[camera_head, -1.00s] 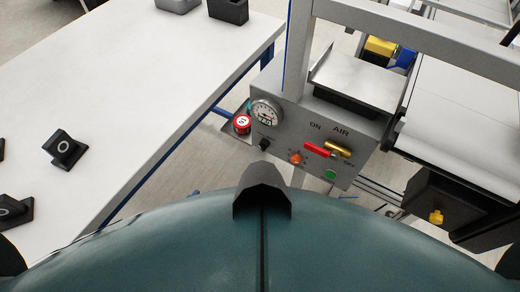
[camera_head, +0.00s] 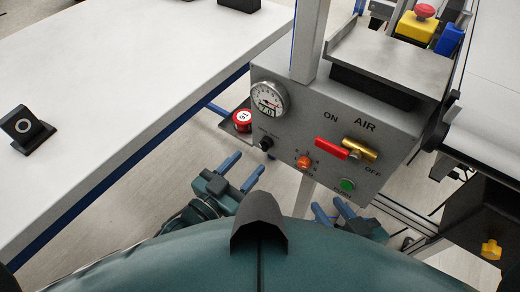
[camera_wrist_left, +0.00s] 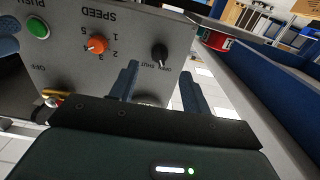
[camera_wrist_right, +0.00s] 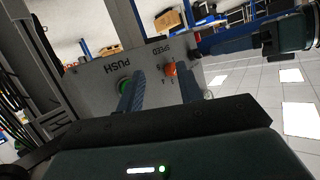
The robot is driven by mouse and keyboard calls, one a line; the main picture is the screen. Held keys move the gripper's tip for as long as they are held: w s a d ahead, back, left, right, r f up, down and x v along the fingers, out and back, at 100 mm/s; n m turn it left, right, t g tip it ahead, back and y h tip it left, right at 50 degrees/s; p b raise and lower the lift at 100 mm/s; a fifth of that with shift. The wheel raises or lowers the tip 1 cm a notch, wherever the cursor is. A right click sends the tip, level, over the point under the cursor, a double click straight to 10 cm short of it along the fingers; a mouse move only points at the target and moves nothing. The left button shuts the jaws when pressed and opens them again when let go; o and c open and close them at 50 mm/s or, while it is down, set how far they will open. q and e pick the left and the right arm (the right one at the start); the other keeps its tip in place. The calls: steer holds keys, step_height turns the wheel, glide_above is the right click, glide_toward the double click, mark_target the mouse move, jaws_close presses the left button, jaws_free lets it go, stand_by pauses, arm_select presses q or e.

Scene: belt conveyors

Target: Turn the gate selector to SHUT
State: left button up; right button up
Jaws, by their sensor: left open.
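The gate selector (camera_head: 266,143) is a small black knob on the grey control panel, below the gauge. In the left wrist view the knob (camera_wrist_left: 159,55) shows with small OPEN and SHUT labels beside it; I cannot tell which one it points at. My left gripper (camera_head: 247,166) is open and empty, just below the knob and apart from it in the head view. In the left wrist view the knob appears between and beyond its fingertips (camera_wrist_left: 158,73). My right gripper (camera_head: 329,206) is open and empty below the panel, under the green button.
The panel also carries a gauge (camera_head: 269,98), an orange speed knob (camera_head: 304,162), a red air lever (camera_head: 331,148) and a green button (camera_head: 347,185). A red-topped can (camera_head: 242,120) stands left of it. A white table (camera_head: 120,90) lies left, a conveyor right.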

mark_target(262, 148)
arm_select(q)
steer(key=x, duration=0.6)
steer(key=shift+d, duration=0.1)
steer(key=c, duration=1)
